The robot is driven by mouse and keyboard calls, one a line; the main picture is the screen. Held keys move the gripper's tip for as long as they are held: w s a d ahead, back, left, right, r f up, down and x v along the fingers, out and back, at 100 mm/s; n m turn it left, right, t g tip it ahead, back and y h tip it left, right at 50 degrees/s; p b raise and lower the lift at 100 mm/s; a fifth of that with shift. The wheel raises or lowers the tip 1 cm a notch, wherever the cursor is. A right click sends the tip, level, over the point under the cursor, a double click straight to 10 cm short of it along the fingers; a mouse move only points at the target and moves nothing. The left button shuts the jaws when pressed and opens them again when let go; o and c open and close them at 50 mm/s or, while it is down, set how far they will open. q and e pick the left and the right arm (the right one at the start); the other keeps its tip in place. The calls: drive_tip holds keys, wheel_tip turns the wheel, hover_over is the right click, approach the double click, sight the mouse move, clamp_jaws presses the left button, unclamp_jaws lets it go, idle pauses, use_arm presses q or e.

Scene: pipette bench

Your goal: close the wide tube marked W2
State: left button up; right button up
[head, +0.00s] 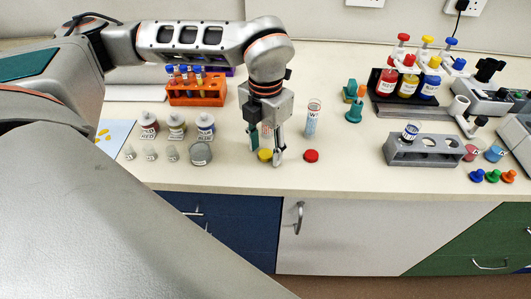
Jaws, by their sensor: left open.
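My left gripper (266,157) points down with its fingers spread on either side of a yellow cap (265,155) on the bench. I cannot tell whether the fingers touch the cap. A wide clear tube (313,118) stands upright and open just right of the gripper; its label starts with W, but the number is too small to read. A red cap (311,156) lies in front of it. Another tube shows partly behind my gripper, and its label is hidden. My right gripper is out of view.
An orange rack (197,95) with small tubes stands at the back left, with labelled bottles (176,127) in front. A grey rack (425,150) holding a tube is on the right. Coloured bottles (408,84) stand behind it. Bench between red cap and grey rack is clear.

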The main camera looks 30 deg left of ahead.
sight(266, 153)
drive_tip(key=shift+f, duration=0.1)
use_arm(q)
drive_tip(key=c, duration=0.7)
drive_tip(key=shift+c, duration=0.3)
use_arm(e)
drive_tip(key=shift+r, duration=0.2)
use_arm(q)
wheel_tip(266, 153, up, 20)
drive_tip(key=p, duration=0.1)
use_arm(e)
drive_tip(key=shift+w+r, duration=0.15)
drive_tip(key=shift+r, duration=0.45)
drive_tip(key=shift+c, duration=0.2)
